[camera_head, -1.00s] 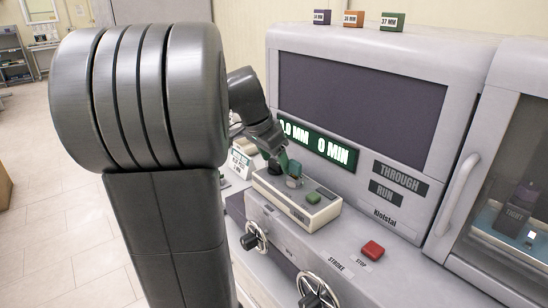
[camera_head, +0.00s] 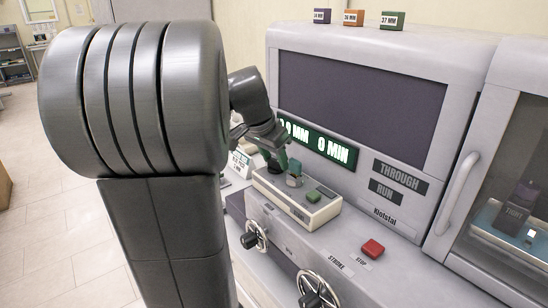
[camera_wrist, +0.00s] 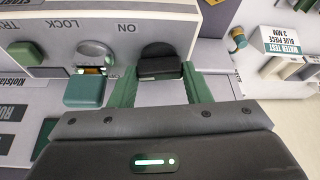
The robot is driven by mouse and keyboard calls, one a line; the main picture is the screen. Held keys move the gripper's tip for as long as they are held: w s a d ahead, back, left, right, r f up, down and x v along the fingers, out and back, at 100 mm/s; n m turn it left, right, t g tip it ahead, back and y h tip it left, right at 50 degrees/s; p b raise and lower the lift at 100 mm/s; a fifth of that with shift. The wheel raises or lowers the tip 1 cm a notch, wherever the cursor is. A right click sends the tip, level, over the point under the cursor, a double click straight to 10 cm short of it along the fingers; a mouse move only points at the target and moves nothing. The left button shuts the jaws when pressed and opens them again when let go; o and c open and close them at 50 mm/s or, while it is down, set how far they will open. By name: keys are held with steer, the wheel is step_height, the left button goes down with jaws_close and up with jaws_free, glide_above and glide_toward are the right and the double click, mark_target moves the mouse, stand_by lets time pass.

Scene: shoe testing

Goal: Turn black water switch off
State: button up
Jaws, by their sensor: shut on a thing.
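The black water switch (camera_wrist: 160,62) is a dark knob on a light control box (camera_wrist: 60,50), below an "ON" label in the wrist view. My gripper (camera_wrist: 160,82) has a green finger on either side of the switch and is shut on it. In the head view my gripper (camera_head: 280,163) is at the left end of the control box (camera_head: 318,216), partly hidden by my arm. The switch's exact turn angle is hard to tell.
A grey-silver knob (camera_wrist: 93,52) and a green block (camera_wrist: 85,91) are beside the switch. The big machine's screen panel (camera_head: 360,105) rises behind the box. A red stop button (camera_head: 373,248) and handwheels (camera_head: 316,290) are in front. A "WATER TEST" sign (camera_wrist: 283,40) stands at right.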

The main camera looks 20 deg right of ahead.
steer(key=n, duration=0.2)
steer(key=n+t, duration=0.1)
steer(key=n, duration=0.1)
steer(key=shift+s+d+r+t+y+p, duration=0.1)
steer(key=shift+t+y+p, duration=0.2)
steer(key=shift+y+p, duration=0.1)
steer(key=n+y+p, duration=0.1)
steer(key=n, duration=0.3)
steer(key=shift+d+t, duration=0.1)
steer(key=shift+t, duration=0.2)
steer(key=n+y, duration=0.1)
steer(key=n, duration=0.2)
steer(key=shift+d+n+y+p, duration=0.1)
steer(key=shift+n+y+p, duration=0.2)
steer(key=shift+y+p, duration=0.1)
steer(key=shift+d+n+y, duration=0.1)
steer(key=shift+n+y, duration=0.7)
steer(key=shift+n, duration=1.5)
steer(key=o, duration=1)
steer(key=b+v, duration=0.1)
steer(key=v, duration=1.2)
steer(key=shift+s+d+r, duration=0.15)
steer(key=shift+s+r, duration=0.05)
steer(key=shift+r, duration=0.1)
